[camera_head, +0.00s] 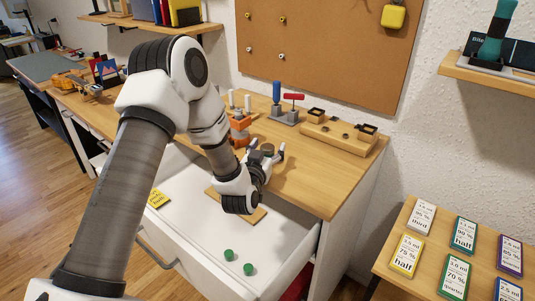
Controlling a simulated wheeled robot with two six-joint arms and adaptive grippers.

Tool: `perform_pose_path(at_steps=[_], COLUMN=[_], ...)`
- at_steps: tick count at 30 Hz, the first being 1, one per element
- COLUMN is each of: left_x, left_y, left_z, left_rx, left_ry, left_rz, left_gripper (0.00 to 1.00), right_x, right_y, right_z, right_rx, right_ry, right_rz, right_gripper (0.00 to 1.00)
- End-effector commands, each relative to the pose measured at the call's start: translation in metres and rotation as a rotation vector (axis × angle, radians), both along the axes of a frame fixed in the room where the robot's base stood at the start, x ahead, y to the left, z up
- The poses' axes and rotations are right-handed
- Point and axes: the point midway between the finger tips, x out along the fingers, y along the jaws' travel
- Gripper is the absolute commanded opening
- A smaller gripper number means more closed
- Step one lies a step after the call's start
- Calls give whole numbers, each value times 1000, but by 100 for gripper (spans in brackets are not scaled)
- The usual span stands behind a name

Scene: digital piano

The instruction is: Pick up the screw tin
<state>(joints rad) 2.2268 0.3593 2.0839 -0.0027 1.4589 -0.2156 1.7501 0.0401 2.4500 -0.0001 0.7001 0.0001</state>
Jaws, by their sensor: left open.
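My left gripper (266,152) is open above the bench's front edge, its fingers spread and pointing toward the back. A small round tin (267,148), which looks like the screw tin, shows between or just beyond the fingertips. The gripper partly hides it, and I cannot tell whether the fingers touch it. My right gripper is not in view.
The open white drawer (190,235) below holds a yellow card (158,198), a wooden piece under my gripper, and two green round pieces (248,268). A screwdriver stand (284,115) and wooden block (338,138) stand behind. Cards lie on a side table (395,270).

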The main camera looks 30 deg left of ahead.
Motion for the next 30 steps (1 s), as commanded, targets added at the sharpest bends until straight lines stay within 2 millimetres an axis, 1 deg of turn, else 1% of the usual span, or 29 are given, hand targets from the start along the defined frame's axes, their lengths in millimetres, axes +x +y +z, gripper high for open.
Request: perform_pose_path(at_steps=[1, 2, 3, 5, 6, 7, 8, 19, 23, 28, 30], left_x=[0, 0, 0, 0, 0, 0, 0, -1, -1, 0, -14], left_y=[0, 0, 0, 0, 0, 0, 0, 0, 0, 0, 0], left_z=[0, 0, 0, 0, 0, 0, 0, 3, 13, 38, 36], left_rx=[0, 0, 0, 0, 0, 0, 0, 0, 0, -1, -4], left_ry=[0, 0, 0, 0, 0, 0, 0, 0, 0, -3, 2], left_rz=[0, 0, 0, 0, 0, 0, 0, 0, 0, 0, 2], left_gripper=[70, 67, 53, 31, 17, 7, 3, 3, 3, 3, 3], right_x=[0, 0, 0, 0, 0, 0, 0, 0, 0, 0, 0], right_y=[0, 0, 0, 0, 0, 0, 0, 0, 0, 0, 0], right_z=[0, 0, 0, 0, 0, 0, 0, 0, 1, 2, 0], right_rx=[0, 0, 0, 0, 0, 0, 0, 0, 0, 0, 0], right_ry=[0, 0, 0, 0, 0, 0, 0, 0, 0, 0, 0], right_rz=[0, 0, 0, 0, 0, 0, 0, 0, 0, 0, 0], right_gripper=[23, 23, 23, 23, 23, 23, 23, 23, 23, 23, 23])
